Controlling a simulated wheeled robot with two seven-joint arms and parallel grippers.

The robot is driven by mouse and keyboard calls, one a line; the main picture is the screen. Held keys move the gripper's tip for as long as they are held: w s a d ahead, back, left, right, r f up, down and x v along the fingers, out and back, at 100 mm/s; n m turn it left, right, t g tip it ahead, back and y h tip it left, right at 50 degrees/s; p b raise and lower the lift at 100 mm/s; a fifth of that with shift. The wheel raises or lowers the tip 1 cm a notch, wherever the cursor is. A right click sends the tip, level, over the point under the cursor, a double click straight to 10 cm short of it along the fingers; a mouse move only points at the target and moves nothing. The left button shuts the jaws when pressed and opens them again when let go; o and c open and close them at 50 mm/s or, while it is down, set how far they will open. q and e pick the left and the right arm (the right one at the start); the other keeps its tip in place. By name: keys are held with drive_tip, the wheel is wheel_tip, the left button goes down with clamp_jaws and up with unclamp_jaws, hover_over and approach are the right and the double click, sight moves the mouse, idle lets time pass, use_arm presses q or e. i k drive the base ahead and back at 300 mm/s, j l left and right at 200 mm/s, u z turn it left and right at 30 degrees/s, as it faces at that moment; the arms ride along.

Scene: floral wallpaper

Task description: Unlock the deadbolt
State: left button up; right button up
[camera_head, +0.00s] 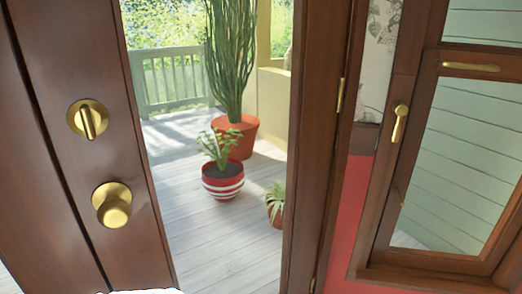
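The deadbolt (88,119) is a round brass plate with an upright, slightly tilted thumb turn, on the left stile of a dark brown wooden door (150,240). A round brass knob (112,205) sits below it on the same stile. A dark seam runs down the left of the stile, and the door looks closed. Neither of my grippers is in view. Nothing covers the deadbolt or the knob. Whether the bolt is thrown cannot be seen.
Brass hinges (340,95) are on the door's right side. Through the glass show a wooden deck, a railing (175,82) and potted plants (223,180). At right is a window with a brass handle (400,123). A white shape cuts into the bottom edge.

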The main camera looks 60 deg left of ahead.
sight(87, 119)
drive_tip(key=u, duration=1.95)
drive_tip(key=j, duration=0.1)
